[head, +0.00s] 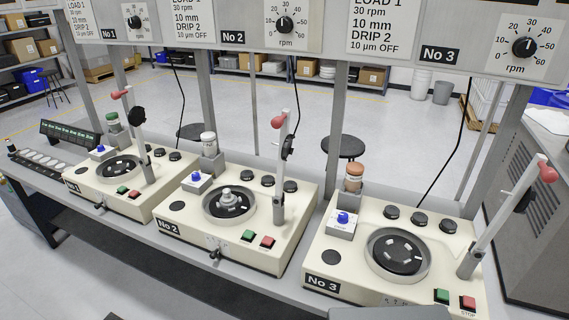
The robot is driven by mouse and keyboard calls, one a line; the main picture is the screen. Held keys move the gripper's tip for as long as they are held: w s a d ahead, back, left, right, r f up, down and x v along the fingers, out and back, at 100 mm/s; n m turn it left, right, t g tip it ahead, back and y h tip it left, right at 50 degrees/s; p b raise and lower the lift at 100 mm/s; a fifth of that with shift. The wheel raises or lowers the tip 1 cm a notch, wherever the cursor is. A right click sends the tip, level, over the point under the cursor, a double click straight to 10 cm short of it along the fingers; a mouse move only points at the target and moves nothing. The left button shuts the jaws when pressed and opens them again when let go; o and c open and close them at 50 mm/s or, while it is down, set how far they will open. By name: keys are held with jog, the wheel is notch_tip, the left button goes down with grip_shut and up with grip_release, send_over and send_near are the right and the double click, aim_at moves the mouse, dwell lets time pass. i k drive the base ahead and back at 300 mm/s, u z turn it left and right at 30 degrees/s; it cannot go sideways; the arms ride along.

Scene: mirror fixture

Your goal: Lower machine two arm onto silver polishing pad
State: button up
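Machine No 2 (200,233) is the cream unit in the middle of the bench in the head view. Its grey arm (281,165) stands nearly upright at the right side of its top, with a red knob (278,122) at the upper end. A dark round part sits on the arm's side below the knob. The round polishing pad (245,208) lies in a ring on the machine top, left of the arm's base. A silver stepped piece (228,194) sits on the pad, apart from the raised arm. My gripper is not in view.
Machine No 1 (90,187) stands to the left and machine No 3 (345,263) to the right, both with raised red-knobbed arms. Green and red buttons (257,239) sit at machine No 2's front. Posts and a sign panel (240,37) stand behind. Grey floor (60,275) is open in front.

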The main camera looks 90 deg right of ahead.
aim_at(286, 144)
jog(key=z, duration=1.85)
jog(key=k, duration=0.75)
jog(key=z, duration=0.85)
